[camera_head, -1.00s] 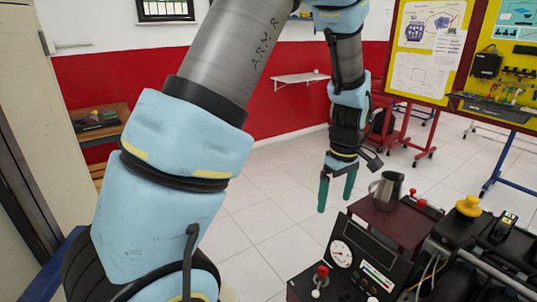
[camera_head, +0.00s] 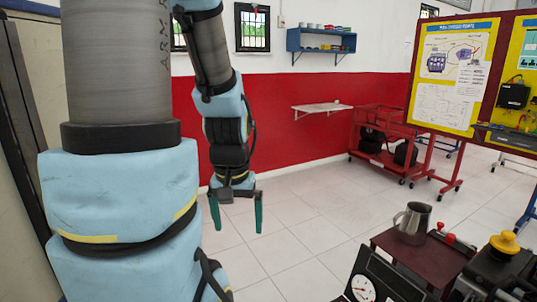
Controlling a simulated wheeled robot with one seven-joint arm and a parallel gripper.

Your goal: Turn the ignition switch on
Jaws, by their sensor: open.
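My gripper (camera_head: 238,212) hangs pointing down over the open floor, left of the engine trainer. Its two green fingers are apart with nothing between them. The trainer's dark control panel (camera_head: 385,280) shows at the bottom edge, with part of a white round gauge (camera_head: 362,288). The gripper is well apart from the panel. I cannot make out the ignition switch; the lower part of the panel is cut off by the frame.
A metal jug (camera_head: 411,224) stands on a dark red tray (camera_head: 400,256) beside red knobs (camera_head: 449,238). A yellow cap (camera_head: 504,243) tops the engine at right. A red cart (camera_head: 385,150) and display board (camera_head: 460,75) stand behind. The tiled floor (camera_head: 310,220) between is clear.

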